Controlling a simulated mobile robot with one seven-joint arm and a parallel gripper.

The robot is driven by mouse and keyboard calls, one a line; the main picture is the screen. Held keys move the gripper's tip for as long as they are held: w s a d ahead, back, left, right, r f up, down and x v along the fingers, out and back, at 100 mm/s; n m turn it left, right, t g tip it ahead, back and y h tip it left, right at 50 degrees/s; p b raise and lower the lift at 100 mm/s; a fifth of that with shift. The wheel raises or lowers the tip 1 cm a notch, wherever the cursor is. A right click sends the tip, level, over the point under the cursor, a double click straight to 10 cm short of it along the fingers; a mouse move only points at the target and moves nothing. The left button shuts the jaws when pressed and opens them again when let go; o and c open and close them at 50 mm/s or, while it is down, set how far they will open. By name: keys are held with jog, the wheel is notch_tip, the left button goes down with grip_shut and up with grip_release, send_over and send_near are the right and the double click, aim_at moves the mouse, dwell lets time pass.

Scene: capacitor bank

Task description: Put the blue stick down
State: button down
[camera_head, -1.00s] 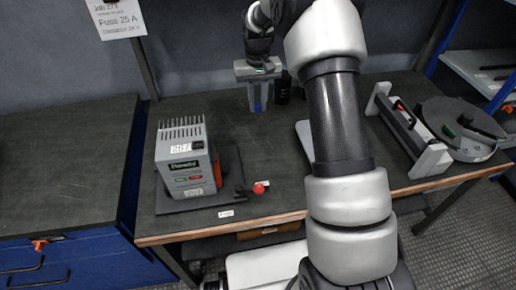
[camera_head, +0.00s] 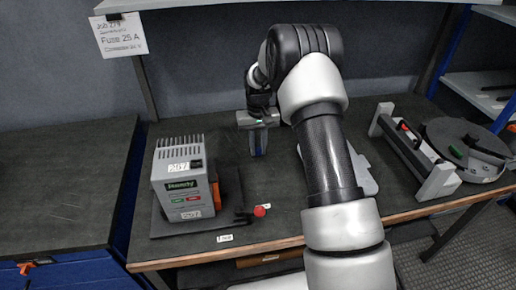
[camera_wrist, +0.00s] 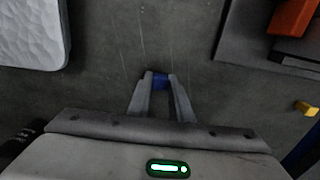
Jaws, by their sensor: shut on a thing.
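My gripper (camera_head: 258,147) is shut on the blue stick and holds it over the dark bench top, at the back and right of the grey device. In the wrist view the blue stick (camera_wrist: 160,82) shows as a small blue end between the two fingertips of my gripper (camera_wrist: 160,84). In the head view only a thin blue strip of the stick shows between the fingers. Whether its lower end touches the bench (camera_head: 289,189) I cannot tell.
A grey device (camera_head: 182,180) with a red-knobbed lever (camera_head: 259,211) stands at the left. A pale grey case (camera_head: 361,178) lies right of the gripper, partly behind my arm. A handled frame (camera_head: 415,150) and a round drum (camera_head: 466,150) stand farther right. Bare bench surrounds the gripper.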

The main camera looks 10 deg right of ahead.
jog(key=shift+r, duration=0.1)
jog(key=shift+f+b, duration=0.3)
jog(key=shift+f, duration=0.35)
jog(key=c, duration=1.6)
grip_release()
jog(key=shift+r, duration=0.1)
